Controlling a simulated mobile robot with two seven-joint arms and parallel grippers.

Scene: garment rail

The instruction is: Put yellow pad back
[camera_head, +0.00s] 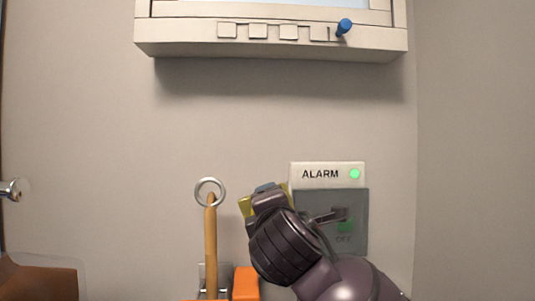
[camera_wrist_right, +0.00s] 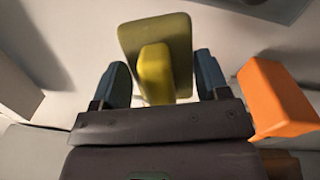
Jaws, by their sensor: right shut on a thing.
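The yellow pad (camera_head: 246,207) is at my right gripper (camera_head: 266,190), low on the wall and left of the alarm panel. Most of the pad is hidden behind the gripper in the head view. In the right wrist view, the pad has a flat olive-yellow plate (camera_wrist_right: 155,38) with a brighter yellow block (camera_wrist_right: 155,75) on the near side. My right gripper (camera_wrist_right: 161,72) is shut on this block, with a blue-grey finger on each side. I cannot tell whether the plate touches the wall. My left gripper is not in view.
Right of the gripper is a grey switch box (camera_head: 357,200) with a lever, under an ALARM plate (camera_head: 320,174) with a green light. A wooden stick (camera_head: 210,245) with a metal ring stands left. Orange parts (camera_head: 246,283) sit below. A shelf-like panel (camera_head: 270,42) juts out above.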

